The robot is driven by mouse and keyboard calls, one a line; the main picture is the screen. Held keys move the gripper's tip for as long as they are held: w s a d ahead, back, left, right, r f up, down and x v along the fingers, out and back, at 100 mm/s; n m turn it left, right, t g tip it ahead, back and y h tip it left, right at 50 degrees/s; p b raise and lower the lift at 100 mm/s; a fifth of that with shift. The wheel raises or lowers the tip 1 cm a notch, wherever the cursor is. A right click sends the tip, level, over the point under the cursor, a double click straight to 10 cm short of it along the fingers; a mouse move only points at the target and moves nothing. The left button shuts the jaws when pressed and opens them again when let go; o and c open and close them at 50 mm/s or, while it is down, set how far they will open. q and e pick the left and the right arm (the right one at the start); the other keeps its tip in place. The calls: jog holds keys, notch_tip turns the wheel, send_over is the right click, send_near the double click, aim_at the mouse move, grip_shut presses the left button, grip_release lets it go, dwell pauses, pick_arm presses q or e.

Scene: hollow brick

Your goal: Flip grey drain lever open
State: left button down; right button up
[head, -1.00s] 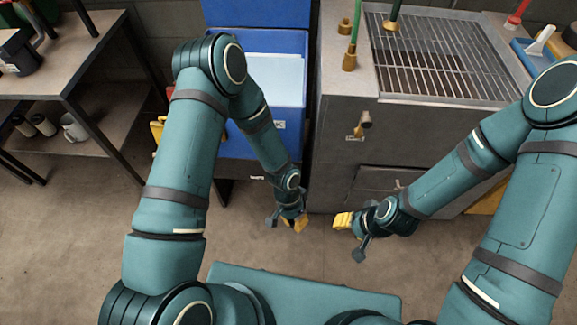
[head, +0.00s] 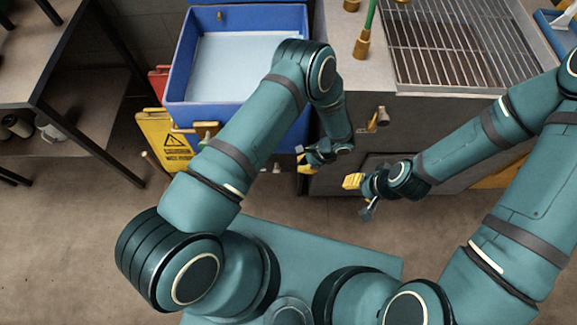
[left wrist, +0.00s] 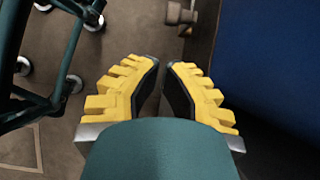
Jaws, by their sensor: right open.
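A small lever with a dull grey-brown knob (head: 383,117) juts from the front of the grey basin unit (head: 345,140). It looks like the drain lever. My left gripper (head: 306,168) is in front of the unit's left edge, lower and left of the lever, apart from it. In the left wrist view its yellow fingers (left wrist: 164,85) stand apart with nothing between them. A beige-grey fitting (left wrist: 180,15) shows beyond the fingertips there; I cannot tell which one it is. My right gripper (head: 352,181) is open and empty below the lever.
A blue tub (head: 178,82) stands left of the basin unit, with a brass tap-like fitting (head: 206,131) at its front. A yellow warning sign (head: 160,140) stands beside it. A metal grate (head: 450,45) tops the unit. A shelf (head: 60,60) is at left. The floor in front is clear.

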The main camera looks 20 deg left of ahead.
aim_at(277, 173)
pick_arm(q)
jog(key=shift+w, duration=0.15)
jog(key=b+x, duration=0.2)
jog(key=x, duration=0.8)
jog(key=shift+a+r, duration=0.15)
jog(key=shift+a, duration=0.05)
dwell(0.5)
jog(key=shift+a+h+p, duration=0.1)
jog(key=shift+h+p, duration=0.25)
jog(key=shift+h, duration=0.25)
